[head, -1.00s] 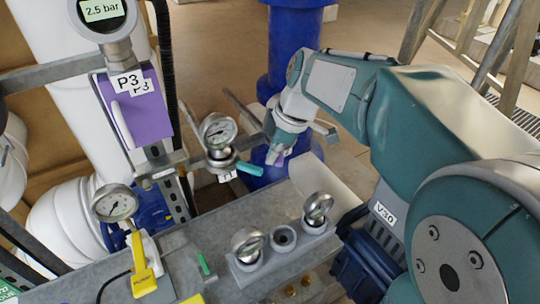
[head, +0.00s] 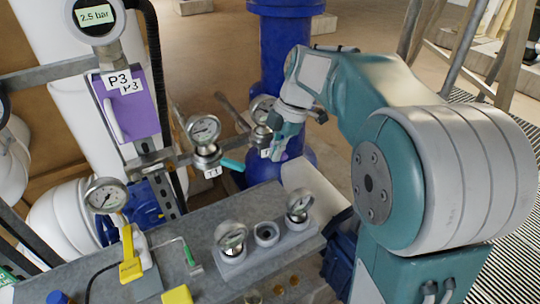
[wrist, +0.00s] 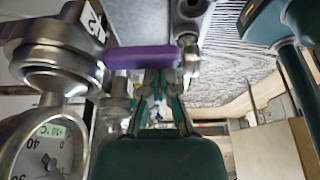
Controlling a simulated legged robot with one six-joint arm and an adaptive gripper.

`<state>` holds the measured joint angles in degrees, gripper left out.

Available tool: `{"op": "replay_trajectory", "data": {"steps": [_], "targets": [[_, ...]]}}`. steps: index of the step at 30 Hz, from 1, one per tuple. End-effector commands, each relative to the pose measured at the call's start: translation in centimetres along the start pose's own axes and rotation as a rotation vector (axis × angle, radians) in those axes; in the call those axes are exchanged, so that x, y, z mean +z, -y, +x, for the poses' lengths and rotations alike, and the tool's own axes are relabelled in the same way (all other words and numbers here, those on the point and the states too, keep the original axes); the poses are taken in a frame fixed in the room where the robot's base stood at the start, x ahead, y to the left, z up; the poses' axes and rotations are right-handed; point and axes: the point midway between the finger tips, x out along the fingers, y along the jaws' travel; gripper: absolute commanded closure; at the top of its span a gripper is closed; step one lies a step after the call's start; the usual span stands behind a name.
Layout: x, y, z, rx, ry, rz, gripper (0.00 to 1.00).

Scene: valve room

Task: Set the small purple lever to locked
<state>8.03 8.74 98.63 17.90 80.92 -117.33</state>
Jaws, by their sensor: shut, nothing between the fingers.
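The small purple lever (wrist: 143,57) lies sideways across the wrist view, just beyond my fingertips. Its left end is at a metal valve body below a dial gauge, and its right end is near a round metal fitting. My gripper (wrist: 158,82) is shut and empty, its fingertips close to the lever's right half. I cannot tell whether they touch it. In the head view my gripper (head: 275,151) points down in front of the blue column, with a small bit of purple beside its fingers. Any lock marking is not visible.
A dial gauge (head: 203,129) with a teal lever (head: 232,165) stands left of my gripper; another gauge (head: 262,109) is close behind it. A purple box (head: 124,106) hangs by the P3 label.

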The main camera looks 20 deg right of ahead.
Motion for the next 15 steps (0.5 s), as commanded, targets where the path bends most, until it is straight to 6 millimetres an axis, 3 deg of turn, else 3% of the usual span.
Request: {"op": "replay_trajectory", "data": {"steps": [8,15], "targets": [[1.8,0.1,-0.6,-0.086,0.0,-0.242,1.0],[3.2,0.0,-1.1,-0.089,0.0,-0.253,1.0]]}}
